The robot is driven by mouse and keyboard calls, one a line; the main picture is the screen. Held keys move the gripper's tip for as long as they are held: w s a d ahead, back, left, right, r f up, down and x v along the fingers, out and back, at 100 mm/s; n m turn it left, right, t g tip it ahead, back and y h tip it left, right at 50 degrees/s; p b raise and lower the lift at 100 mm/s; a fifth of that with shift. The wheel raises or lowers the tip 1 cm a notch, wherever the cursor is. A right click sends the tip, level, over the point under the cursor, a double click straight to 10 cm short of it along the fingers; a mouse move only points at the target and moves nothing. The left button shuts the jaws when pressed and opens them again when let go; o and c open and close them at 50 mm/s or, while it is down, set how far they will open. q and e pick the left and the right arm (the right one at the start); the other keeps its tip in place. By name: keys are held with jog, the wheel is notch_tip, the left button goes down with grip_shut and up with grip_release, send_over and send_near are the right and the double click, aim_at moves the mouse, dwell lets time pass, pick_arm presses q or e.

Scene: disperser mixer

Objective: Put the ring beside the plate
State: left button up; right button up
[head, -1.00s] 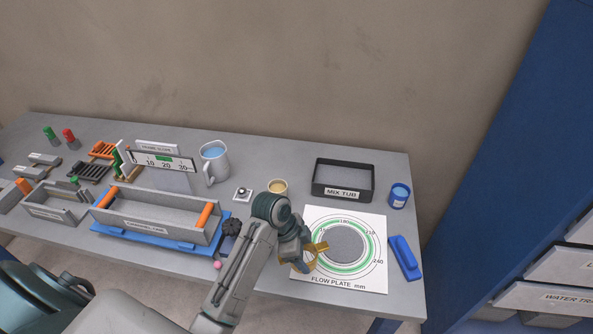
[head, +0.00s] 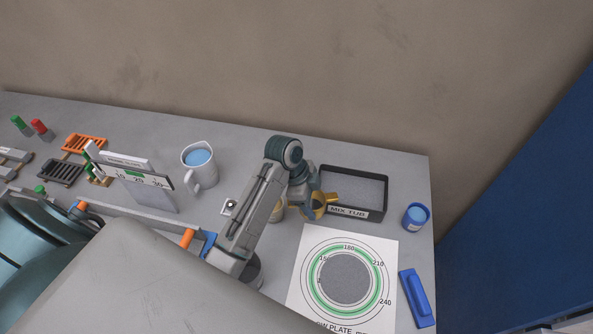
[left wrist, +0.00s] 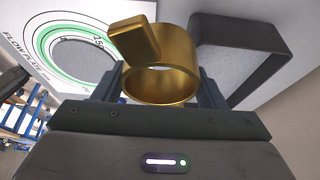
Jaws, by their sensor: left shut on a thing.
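The brass-coloured ring (left wrist: 160,82) with a flat handle tab is between the fingers of my left gripper (left wrist: 160,90), which is shut on it. In the head view the ring (head: 318,206) shows partly behind my left gripper (head: 308,200), near the left front corner of the mix tub. The white flow plate (head: 303,290) with green rings and a grey round patch lies on the table nearer to me; the ring is beyond its far left edge. Whether the ring touches the table cannot be told. My right gripper is not in view.
The black mix tub (head: 358,211) stands close right of the gripper. A blue cup (head: 415,216) and a blue tool (head: 416,298) lie at the right edge. A tan cup (head: 278,212) is partly hidden behind my arm. A jug (head: 199,165) stands further left.

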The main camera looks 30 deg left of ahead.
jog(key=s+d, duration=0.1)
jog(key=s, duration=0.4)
pick_arm(q)
jog(key=w+a+f+b, duration=0.1)
jog(key=w+a, duration=0.2)
jog(key=w+a+f+b, duration=0.1)
jog(key=w+a, duration=0.2)
jog(key=a, duration=0.1)
jog(key=w+a+f+b, duration=0.1)
jog(key=w+a+f, duration=0.1)
jog(key=w+a, duration=0.1)
jog(key=shift+w+a+f+b, duration=0.1)
jog(key=shift+w+a+b, duration=0.15)
jog(key=shift+w+b, duration=0.1)
jog(key=shift+f+b, duration=0.3)
jog(key=shift+f, duration=0.55)
jog(key=o, duration=1.2)
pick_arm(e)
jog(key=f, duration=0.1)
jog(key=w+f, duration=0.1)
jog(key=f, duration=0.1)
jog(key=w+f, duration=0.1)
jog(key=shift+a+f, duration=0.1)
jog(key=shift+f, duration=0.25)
